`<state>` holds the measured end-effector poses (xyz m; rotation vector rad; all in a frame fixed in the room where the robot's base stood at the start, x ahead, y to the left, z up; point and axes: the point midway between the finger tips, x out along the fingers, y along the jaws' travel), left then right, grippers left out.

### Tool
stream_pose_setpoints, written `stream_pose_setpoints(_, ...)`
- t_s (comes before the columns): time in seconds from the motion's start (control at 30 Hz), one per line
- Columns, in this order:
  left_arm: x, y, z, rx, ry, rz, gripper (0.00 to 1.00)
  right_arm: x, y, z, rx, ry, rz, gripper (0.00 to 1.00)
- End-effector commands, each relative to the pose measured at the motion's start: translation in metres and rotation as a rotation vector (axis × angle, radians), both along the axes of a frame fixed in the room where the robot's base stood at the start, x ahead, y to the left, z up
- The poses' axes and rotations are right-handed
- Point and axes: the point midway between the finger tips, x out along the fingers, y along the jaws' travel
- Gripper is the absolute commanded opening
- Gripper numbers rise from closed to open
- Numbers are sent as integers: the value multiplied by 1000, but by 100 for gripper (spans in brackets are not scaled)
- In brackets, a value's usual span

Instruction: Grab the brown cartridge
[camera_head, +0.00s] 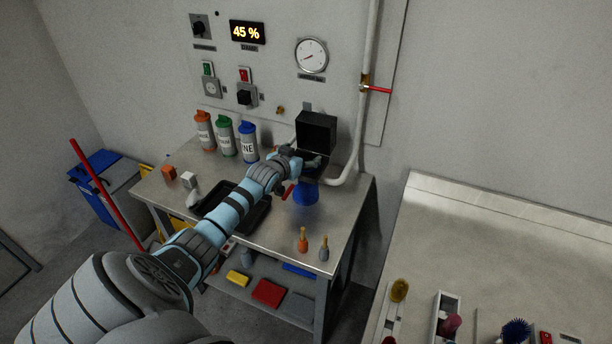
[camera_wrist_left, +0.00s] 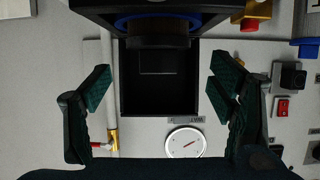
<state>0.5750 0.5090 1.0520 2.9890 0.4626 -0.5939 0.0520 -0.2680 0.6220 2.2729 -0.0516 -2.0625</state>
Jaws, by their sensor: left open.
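The black box (camera_head: 317,133) with its lid raised stands at the back right of the metal table. In the left wrist view, its open lid (camera_wrist_left: 158,100) hangs in the middle. A dark, brownish round piece (camera_wrist_left: 158,42) with a blue ring (camera_wrist_left: 155,20) shows at the top of that view; it looks like the brown cartridge, but shadow leaves its colour uncertain. My left gripper (camera_head: 312,163) is at the front of the box. In the wrist view its fingers (camera_wrist_left: 161,88) are wide apart, with nothing between their tips. My right gripper is out of view.
A blue cylinder (camera_head: 305,194) is below the box. Orange, green and blue-capped bottles (camera_head: 227,138) stand at the back. A black tray (camera_head: 258,216) lies beneath my arm. Two small bottles (camera_head: 303,241) stand near the front right. A pipe (camera_head: 366,100) runs down the wall.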

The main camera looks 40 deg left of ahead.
Motion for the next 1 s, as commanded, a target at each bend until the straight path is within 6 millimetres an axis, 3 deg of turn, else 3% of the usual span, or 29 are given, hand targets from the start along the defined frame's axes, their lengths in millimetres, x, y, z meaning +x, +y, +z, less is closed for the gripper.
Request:
stream_pose_setpoints(0.2, 33, 8, -19, -4, -1, 2, 77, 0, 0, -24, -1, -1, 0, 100)
stream_pose_setpoints(0.43, 35, 9, -16, -1, 1, 0, 77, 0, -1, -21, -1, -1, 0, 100)
stream_pose_setpoints(0.9, 35, 9, -16, -1, 2, 0, 2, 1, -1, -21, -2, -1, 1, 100)
stream_pose_setpoints(1.0, 35, 9, -16, 0, 1, 0, 1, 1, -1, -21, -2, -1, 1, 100)
